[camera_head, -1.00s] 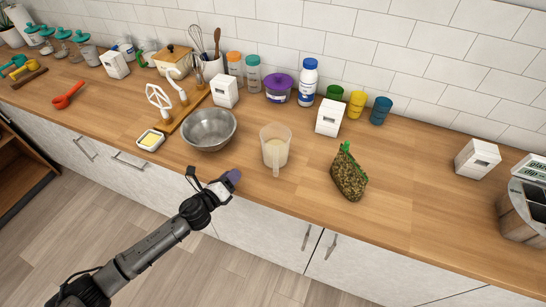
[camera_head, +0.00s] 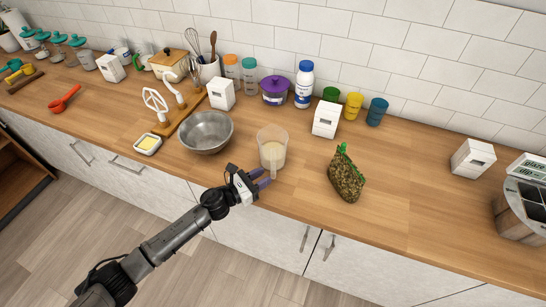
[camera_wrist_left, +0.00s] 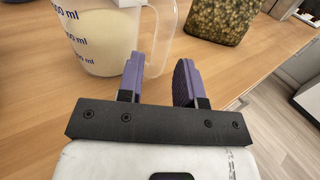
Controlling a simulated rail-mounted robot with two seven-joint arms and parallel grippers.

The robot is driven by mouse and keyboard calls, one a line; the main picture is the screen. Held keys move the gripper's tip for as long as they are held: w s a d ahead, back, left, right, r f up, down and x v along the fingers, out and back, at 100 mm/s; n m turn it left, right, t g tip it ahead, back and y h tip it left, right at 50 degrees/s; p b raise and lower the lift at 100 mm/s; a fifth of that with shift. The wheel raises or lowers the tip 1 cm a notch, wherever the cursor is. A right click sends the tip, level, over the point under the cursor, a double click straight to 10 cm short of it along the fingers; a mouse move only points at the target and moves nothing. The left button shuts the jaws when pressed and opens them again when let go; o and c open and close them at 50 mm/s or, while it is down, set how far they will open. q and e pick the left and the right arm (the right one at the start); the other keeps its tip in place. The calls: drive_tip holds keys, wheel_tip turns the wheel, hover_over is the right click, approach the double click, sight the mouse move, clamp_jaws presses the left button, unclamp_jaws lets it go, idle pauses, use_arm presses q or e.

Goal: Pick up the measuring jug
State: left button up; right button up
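The measuring jug (camera_head: 272,147) is clear with pale contents and stands upright on the wooden counter, its handle toward the front edge. In the left wrist view the jug (camera_wrist_left: 95,35) shows blue ml marks, and its clear handle (camera_wrist_left: 157,35) is just beyond my fingers. My left gripper (camera_head: 263,179) is at the counter's front edge, close to the jug's handle. Its purple fingers (camera_wrist_left: 160,80) are apart with nothing visible between them. Whether a finger touches the handle I cannot tell. My right gripper is not in view.
A metal bowl (camera_head: 207,131) stands left of the jug, with a butter dish (camera_head: 148,144) beyond. A green-tied herb bag (camera_head: 346,176) stands to the right. White boxes, bottles and cups line the back. The counter right of the bag is mostly clear.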

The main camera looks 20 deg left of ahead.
sight(273, 156)
use_arm(q)
drive_tip(key=shift+x, duration=3.35)
drive_tip(key=shift+r, duration=0.1)
clamp_jaws()
